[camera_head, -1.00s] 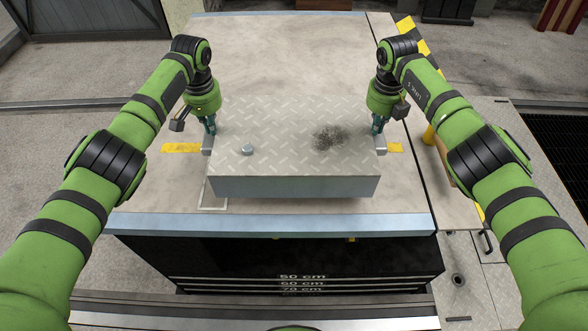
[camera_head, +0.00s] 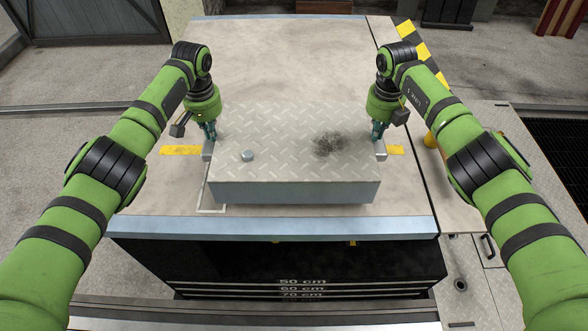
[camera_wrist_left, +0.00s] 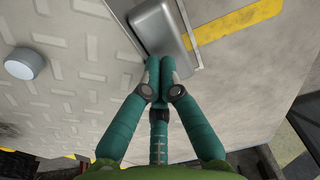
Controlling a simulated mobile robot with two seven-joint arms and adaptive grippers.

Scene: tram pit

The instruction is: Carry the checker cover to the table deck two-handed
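The checker cover (camera_head: 285,150) is a grey metal box with a tread-pattern top, a round knob and a dark smudge. It is level over the front part of the table deck (camera_head: 290,60); I cannot tell whether it touches the deck. My left gripper (camera_head: 209,136) is at its left handle (camera_head: 208,151). In the left wrist view, the left gripper's fingers (camera_wrist_left: 160,75) are drawn together at the handle (camera_wrist_left: 160,25), hiding part of the contact. My right gripper (camera_head: 377,136) is at the right handle (camera_head: 380,151), fingers close together.
Yellow strips (camera_head: 180,151) and a pale outline lie on the deck beside the cover. The deck behind the cover is clear. A yellow-black striped barrier (camera_head: 418,50) stands at the right. A dark front (camera_head: 280,268) with height marks is below the deck's near edge.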

